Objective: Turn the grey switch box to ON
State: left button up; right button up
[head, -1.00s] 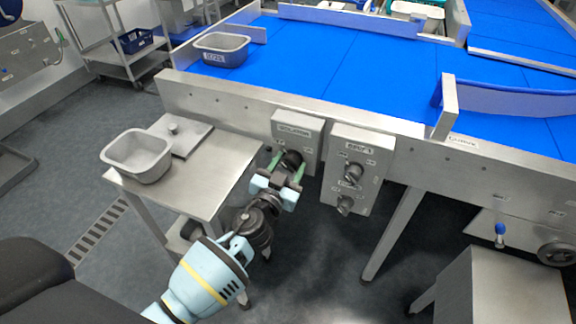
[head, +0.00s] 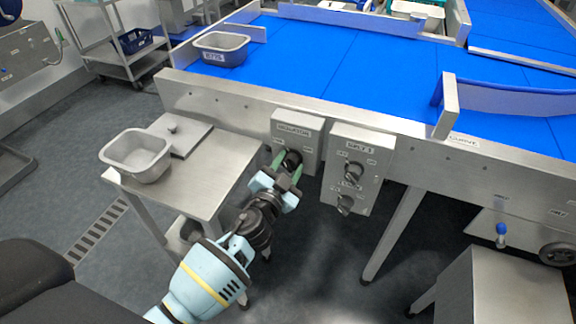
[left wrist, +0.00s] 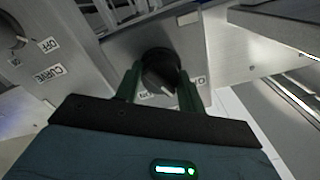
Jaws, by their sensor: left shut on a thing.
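The grey switch box (head: 284,127) hangs on the front rail of the blue conveyor, left of a larger switch box. Its round black knob (head: 292,160) is on the lower part of its face. My left gripper (head: 288,167) is shut on this knob, with one green finger on each side. A second label at the right is partly hidden by a finger. My right gripper is not in view.
The larger box (head: 357,168) with two black knobs stands close to the right of my gripper. A steel side table (head: 215,175) with a grey tub (head: 138,156) is at the left. A labelled tub (head: 221,50) sits on the blue belt (head: 330,60).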

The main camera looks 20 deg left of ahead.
pick_arm(q)
jog(key=m, duration=0.3)
jog(key=shift+m, duration=0.4)
jog(key=m, duration=0.3)
jog(key=shift+m, duration=0.3)
jog(key=m, duration=0.4)
jog(key=shift+m, duration=0.4)
jog(key=shift+m+p, duration=0.35)
jog(key=shift+m, duration=0.25)
jog(key=shift+f+m, duration=0.1)
jog(key=shift+m, duration=0.2)
jog(key=o, duration=1)
